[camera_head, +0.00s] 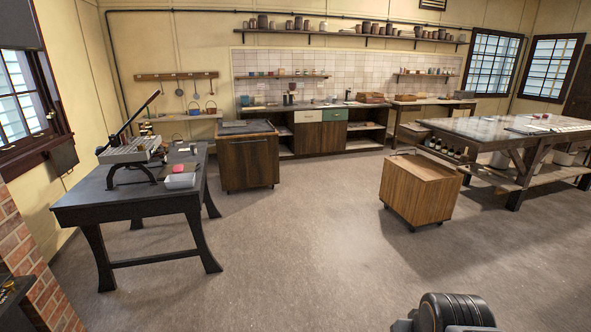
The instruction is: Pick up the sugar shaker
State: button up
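I cannot pick out a sugar shaker for sure; the small items are too tiny at this distance. Several small objects (180,145) stand at the back right of the dark table on the left, too small to name. More small jars and items stand on the far counter and its shelves. A dark rounded part at the bottom right edge looks like part of my own arm. My gripper is not in view.
The dark table (130,198) holds a lever machine (132,150) and a white tray (181,181). A brown cabinet (248,163) and a wheeled wooden cabinet (418,193) stand beyond. A large worktable (490,131) is at right. The floor (300,250) between is clear.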

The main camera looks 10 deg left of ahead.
aim_at(193, 147)
jog(key=u, duration=0.1)
jog(key=i, duration=2.4)
jog(key=u, duration=0.3)
jog(key=i, duration=2.35)
jog(key=u, duration=0.6)
jog(key=i, duration=1.45)
jog(key=u, duration=1.95)
jog(key=i, duration=1.05)
jog(key=u, duration=1.3)
jog(key=i, duration=0.45)
jog(key=u, duration=0.15)
